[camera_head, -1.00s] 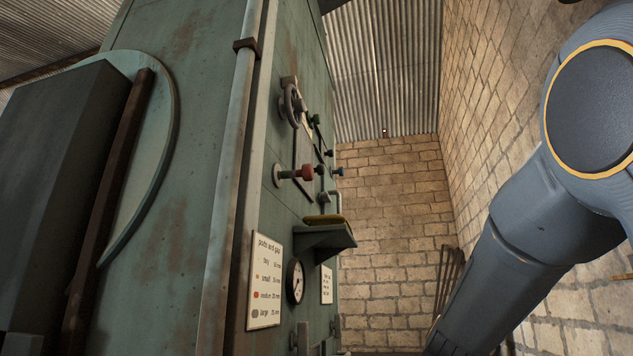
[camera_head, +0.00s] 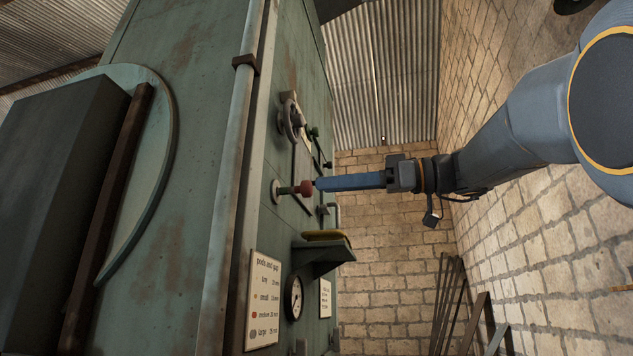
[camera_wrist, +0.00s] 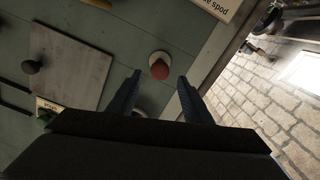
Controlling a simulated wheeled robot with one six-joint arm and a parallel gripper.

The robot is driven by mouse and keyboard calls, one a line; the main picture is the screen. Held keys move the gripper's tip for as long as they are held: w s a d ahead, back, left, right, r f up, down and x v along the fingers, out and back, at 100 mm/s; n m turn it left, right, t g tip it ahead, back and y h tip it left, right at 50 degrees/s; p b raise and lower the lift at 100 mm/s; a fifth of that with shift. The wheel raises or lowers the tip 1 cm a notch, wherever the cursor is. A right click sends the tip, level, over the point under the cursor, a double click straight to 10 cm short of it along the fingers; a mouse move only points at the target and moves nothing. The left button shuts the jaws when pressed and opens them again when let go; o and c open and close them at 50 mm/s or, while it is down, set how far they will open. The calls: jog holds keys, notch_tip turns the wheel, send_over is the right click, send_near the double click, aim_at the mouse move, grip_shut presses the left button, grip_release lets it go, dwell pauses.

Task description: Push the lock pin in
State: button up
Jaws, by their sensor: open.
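My gripper (camera_head: 319,184) is open and empty. In the head view its blue fingers point left at the panel, and their tips are close to the knob. I cannot tell whether they touch it. My gripper also shows in the wrist view (camera_wrist: 159,76), its fingers apart.
A grey handwheel (camera_head: 292,118) and a green knob (camera_head: 314,132) sit above. Below, a shelf (camera_head: 320,251) juts out with a yellow item (camera_head: 327,235) on it. A gauge (camera_head: 293,297) and a sign (camera_head: 264,300) are lower. The space right of the panel looks open.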

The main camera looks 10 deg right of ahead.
aim_at(311, 188)
jog(key=shift+p+x, duration=0.75)
jog(key=shift+x, duration=1.25)
jog(key=shift+c, duration=0.4)
jog(key=shift+f, duration=0.1)
grip_shut()
